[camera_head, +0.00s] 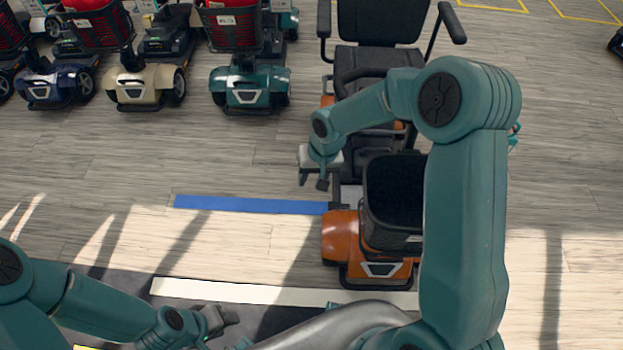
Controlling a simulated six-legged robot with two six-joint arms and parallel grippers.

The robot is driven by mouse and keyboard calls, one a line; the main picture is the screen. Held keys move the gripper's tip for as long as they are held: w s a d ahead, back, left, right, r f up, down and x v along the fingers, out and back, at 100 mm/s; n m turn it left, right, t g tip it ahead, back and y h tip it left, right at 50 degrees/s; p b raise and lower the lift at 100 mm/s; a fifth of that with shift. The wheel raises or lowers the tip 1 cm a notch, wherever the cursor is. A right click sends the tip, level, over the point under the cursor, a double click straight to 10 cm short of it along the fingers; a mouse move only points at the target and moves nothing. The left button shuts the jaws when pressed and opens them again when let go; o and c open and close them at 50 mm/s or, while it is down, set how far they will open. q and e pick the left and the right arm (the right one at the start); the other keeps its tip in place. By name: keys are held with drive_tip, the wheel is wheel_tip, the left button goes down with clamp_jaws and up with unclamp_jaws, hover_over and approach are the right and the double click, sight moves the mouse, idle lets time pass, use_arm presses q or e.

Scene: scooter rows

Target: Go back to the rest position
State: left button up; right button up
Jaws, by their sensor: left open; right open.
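My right arm reaches up over the orange scooter (343,236) and bends back to the left. Its gripper (313,182) points down beside the scooter's left side, open and with nothing seen between its fingers. I cannot tell whether it touches the scooter. My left gripper (222,318) is low in the view, left of centre, above the dark floor area near the white line, and is open with nothing seen in it. My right arm hides part of the scooter's right side and its black basket (392,200).
A row of parked scooters stands at the back left: a blue one (55,85), a beige one (144,86) and a teal one (249,88). A blue floor stripe (250,205) and a white line (235,293) cross the wooden floor. Open floor lies at the right.

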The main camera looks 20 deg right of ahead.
drive_tip(key=shift+f, duration=0.15)
drive_tip(key=shift+s+a, duration=0.1)
idle(0.3)
drive_tip(key=s+a+f+y, duration=0.1)
drive_tip(key=s+a+f, duration=0.3)
drive_tip(key=s, duration=0.6)
drive_tip(key=s+a+f+n+y, duration=0.1)
drive_tip(key=s+a+f, duration=0.3)
drive_tip(key=s+f, duration=0.4)
drive_tip(key=s, duration=0.2)
drive_tip(key=shift+s+a+f+g, duration=0.2)
drive_tip(key=shift+s+f+g, duration=0.2)
drive_tip(key=shift+s+d, duration=0.1)
drive_tip(key=shift+d, duration=0.1)
